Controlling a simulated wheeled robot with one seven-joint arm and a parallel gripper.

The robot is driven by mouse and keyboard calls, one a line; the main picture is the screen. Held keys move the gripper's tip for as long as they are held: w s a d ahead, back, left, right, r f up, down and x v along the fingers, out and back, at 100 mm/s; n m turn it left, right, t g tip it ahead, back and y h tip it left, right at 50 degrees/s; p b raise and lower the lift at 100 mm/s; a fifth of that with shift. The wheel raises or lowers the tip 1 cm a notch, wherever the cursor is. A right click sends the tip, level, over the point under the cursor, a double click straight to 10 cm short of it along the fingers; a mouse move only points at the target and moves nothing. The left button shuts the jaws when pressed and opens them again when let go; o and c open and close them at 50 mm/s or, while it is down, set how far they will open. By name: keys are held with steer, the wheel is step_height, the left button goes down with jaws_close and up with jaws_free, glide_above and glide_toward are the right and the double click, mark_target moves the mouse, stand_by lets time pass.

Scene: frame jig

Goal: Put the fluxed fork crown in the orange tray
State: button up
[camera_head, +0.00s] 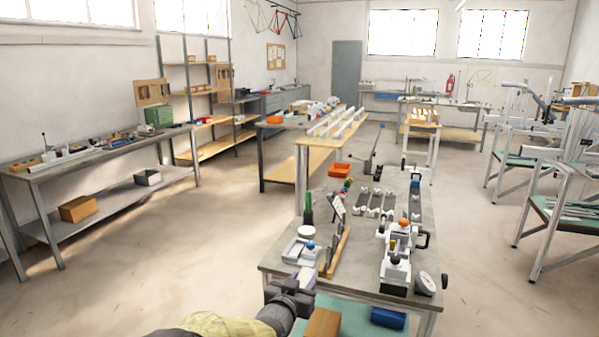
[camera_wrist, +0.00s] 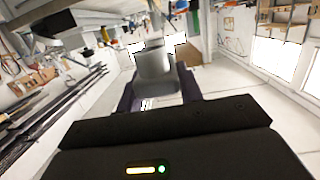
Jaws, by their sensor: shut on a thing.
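My gripper (camera_wrist: 157,84) is shut on a smooth grey part (camera_wrist: 155,66) with a narrower top, held between its two dark fingers. It looks like the fork crown, but I cannot make out flux on it. In the head view my gripper (camera_head: 302,282) is low, at the near left corner of the workbench; the held part is hard to make out there. An orange tray (camera_head: 339,170) is at the far left end of this bench, well beyond my gripper. Another orange container (camera_head: 275,119) sits on the table farther back.
The workbench (camera_head: 345,277) is crowded: a grey shallow tray (camera_head: 298,251), an upright wooden rack (camera_head: 338,252), a white device with a black handle (camera_head: 397,262) and a round dial (camera_head: 425,284). Several small metal parts stand in rows mid-bench. The floor to the left (camera_head: 190,250) is clear.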

steer(key=s+d+f+n+t+y+p, duration=0.1)
steer(key=s+d+f+n+y+p, duration=0.3)
steer(key=s+d+f+p, duration=0.4)
steer(key=d+f+y, duration=0.1)
steer(key=d+f, duration=0.5)
steer(key=f, duration=0.2)
steer(key=shift+s+d+f+y, duration=0.2)
steer(key=shift+d+y, duration=0.1)
steer(key=shift+y, duration=0.1)
steer(key=shift+f, duration=0.1)
steer(key=s+f, duration=0.5)
steer(key=f, duration=0.2)
steer(key=shift+f, duration=0.25)
steer(key=shift+w, duration=0.1)
